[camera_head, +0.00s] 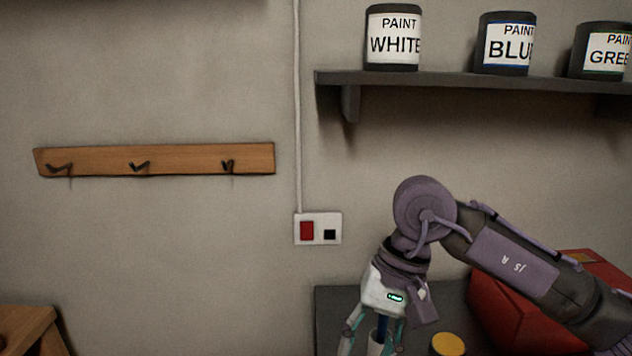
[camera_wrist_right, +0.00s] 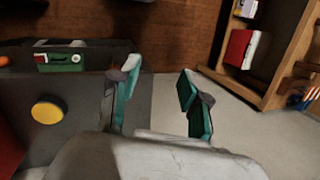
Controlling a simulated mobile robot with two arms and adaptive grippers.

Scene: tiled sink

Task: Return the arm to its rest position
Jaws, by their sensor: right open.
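My right arm comes in from the right in the head view and bends down. Its gripper (camera_head: 374,343) points down at the bottom edge, where its fingertips are cut off. In the right wrist view the gripper (camera_wrist_right: 160,82) has its two teal-padded fingers well apart, with nothing held between them. In the head view a blue and white object (camera_head: 376,347) shows between the fingers, partly hidden; I cannot tell its distance below or behind them. My left gripper is in neither view.
A dark worktop (camera_head: 335,305) lies below the gripper, with a yellow round lid (camera_head: 448,345) and a red box (camera_head: 520,315). A shelf (camera_head: 450,80) with paint cans is above. A hook rail (camera_head: 200,160) is left. A wooden bookcase (camera_wrist_right: 262,95) stands right in the wrist view.

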